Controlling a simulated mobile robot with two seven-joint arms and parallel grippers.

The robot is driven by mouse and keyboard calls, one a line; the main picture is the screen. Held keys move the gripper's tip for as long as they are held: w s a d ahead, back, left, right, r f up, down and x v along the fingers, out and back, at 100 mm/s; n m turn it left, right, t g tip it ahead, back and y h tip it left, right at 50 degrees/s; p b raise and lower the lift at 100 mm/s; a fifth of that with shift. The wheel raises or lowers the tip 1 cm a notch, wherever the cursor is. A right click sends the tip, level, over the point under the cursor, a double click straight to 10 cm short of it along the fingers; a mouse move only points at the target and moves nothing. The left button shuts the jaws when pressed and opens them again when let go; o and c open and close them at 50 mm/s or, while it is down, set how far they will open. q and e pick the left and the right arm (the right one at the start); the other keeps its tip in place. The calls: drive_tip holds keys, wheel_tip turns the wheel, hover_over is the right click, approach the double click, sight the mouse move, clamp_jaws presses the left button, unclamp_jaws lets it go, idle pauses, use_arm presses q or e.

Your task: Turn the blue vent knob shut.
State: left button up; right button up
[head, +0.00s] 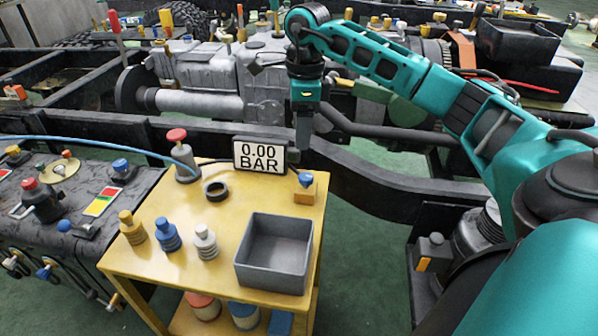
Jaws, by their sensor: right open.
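A small blue knob (305,180) sits on an orange block (305,195) at the back right corner of the yellow cart top, beside the pressure display (259,155). The display reads 0.00 BAR. I take this to be the vent knob; its exact turn position is too small to tell. My right gripper (303,143) points down above and slightly behind the knob, apart from it. It is open and empty, seen edge-on, so the gap between its fingers is hard to make out. My left gripper is not in view.
The yellow cart (222,183) also holds a red-topped grey fitting (184,160), a black ring (215,190), three small bottles and a grey tray (275,218). A dark bench (60,190) with more knobs stands left. A chassis frame (360,185) runs behind the cart.

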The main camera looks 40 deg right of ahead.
sight(307, 176)
drive_tip(key=shift+h, duration=0.3)
drive_tip(key=f, duration=0.3)
drive_tip(key=d+f+b, duration=0.1)
drive_tip(key=f, duration=0.3)
drive_tip(key=f+b, duration=0.1)
drive_tip(key=f, duration=0.3)
drive_tip(key=shift+s+d, duration=0.15)
drive_tip(key=shift+d, duration=0.15)
drive_tip(key=shift+f, duration=0.6)
drive_tip(key=shift+c, duration=0.2)
drive_tip(key=c, duration=1)
